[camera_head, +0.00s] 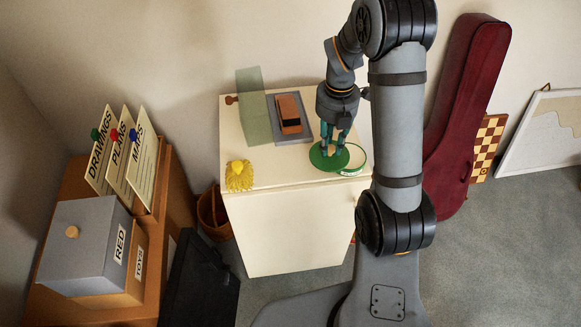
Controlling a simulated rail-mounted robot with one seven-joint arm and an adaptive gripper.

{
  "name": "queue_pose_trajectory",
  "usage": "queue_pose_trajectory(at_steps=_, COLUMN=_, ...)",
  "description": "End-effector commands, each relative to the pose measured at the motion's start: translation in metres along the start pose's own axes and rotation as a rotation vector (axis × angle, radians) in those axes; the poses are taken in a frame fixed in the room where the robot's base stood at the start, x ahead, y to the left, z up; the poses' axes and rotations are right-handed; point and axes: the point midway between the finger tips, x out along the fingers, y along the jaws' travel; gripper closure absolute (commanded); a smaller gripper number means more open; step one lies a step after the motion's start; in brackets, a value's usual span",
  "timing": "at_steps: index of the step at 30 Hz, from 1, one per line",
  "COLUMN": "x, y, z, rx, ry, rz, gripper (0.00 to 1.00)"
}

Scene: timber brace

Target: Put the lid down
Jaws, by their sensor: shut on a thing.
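The lid (323,161) is a round dark green disc over the front right part of the cream cabinet top (283,176). My gripper (332,148) points down with its fingers at the middle of the lid. It is shut on the lid, though the grip point is small and partly hidden by the fingers. Right beside the lid is a round green-rimmed container (362,170) with a small pale label. I cannot tell whether the lid touches the cabinet top or hovers just above it, or whether it overlaps the container's rim.
A yellow tufted object (239,176) sits at the front left corner. A red instrument case (466,105) leans at right.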

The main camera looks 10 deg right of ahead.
Motion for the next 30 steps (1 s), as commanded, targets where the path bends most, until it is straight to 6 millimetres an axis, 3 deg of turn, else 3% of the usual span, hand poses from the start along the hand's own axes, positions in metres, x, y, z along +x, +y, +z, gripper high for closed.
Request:
queue_pose_trajectory(at_steps=9, x=0.04, y=0.069, z=-0.008, rx=-0.017, ry=0.003, rz=-0.002, gripper=1.0)
queue_pose_trajectory(at_steps=15, x=0.06, y=0.102, z=-0.01, rx=-0.012, ry=0.001, rz=-0.001, gripper=1.0)
queue_pose_trajectory(at_steps=20, x=0.068, y=0.111, z=-0.01, rx=-0.01, ry=0.0, rz=0.0, gripper=1.0)
queue_pose_trajectory(at_steps=30, x=0.106, y=0.111, z=-0.011, rx=-0.01, ry=0.001, rz=-0.001, gripper=1.0)
